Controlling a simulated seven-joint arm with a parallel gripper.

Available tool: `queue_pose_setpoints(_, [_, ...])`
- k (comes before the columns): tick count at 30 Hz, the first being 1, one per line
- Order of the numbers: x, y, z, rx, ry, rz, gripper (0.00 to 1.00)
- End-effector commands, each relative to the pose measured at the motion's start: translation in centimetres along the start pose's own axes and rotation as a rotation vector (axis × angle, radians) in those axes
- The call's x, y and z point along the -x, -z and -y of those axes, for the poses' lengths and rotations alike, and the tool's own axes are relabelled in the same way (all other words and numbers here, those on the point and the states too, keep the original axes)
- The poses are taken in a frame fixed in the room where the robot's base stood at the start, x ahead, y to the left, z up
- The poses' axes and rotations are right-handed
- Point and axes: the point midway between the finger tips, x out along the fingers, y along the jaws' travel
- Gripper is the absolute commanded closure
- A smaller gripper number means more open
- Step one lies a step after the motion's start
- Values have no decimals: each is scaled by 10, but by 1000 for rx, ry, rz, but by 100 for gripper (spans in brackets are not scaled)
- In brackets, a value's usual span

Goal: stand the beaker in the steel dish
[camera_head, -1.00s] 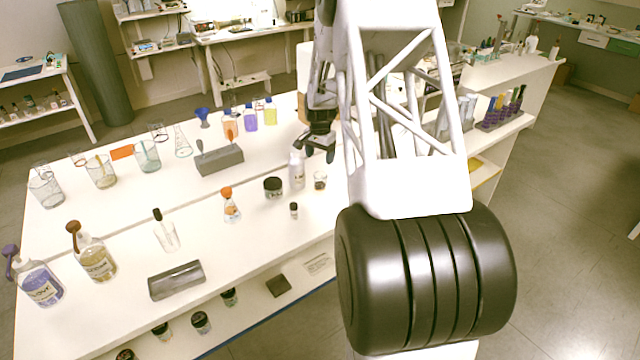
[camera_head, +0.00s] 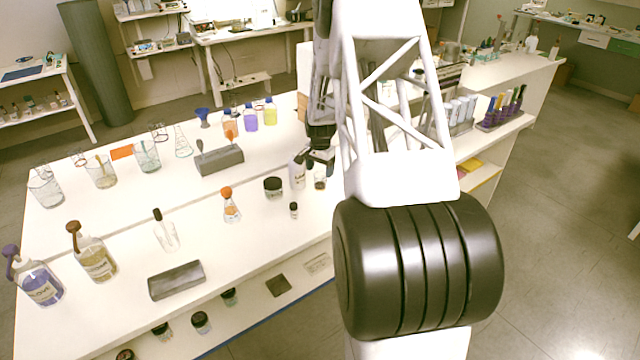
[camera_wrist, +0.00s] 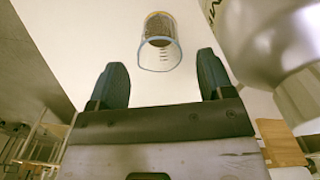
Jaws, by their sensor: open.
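A small clear beaker with dark contents (camera_head: 320,181) stands on the white bench, partly hidden by my gripper (camera_head: 320,158). In the wrist view the beaker (camera_wrist: 160,42) lies ahead of my gripper (camera_wrist: 160,76), roughly centred between the two fingertips. The fingers are spread apart, with nothing between them. The beaker looks just beyond the tips; I cannot tell the exact gap. A grey, metallic-looking rectangular piece (camera_head: 176,280) lies near the bench's front edge and may be the steel dish; I cannot be sure.
A black-lidded jar (camera_head: 273,187), a small vial (camera_head: 294,210) and an orange-topped flask (camera_head: 230,206) stand further left.

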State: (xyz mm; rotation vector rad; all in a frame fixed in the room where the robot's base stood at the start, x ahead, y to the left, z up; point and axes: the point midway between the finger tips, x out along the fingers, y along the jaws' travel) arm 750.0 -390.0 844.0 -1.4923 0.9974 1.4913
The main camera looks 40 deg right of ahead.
Motion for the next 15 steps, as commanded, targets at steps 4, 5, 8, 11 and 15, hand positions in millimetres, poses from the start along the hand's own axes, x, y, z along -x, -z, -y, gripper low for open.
queue_pose_setpoints(4, [-12,0,0,0,-1,2,26])
queue_pose_setpoints(5, [-15,0,0,0,-2,2,26])
queue_pose_setpoints(8, [-28,0,0,0,-2,2,26])
queue_pose_setpoints(11, [-40,-1,0,0,-2,2,26])
queue_pose_setpoints(15, [-52,0,0,0,0,1,26])
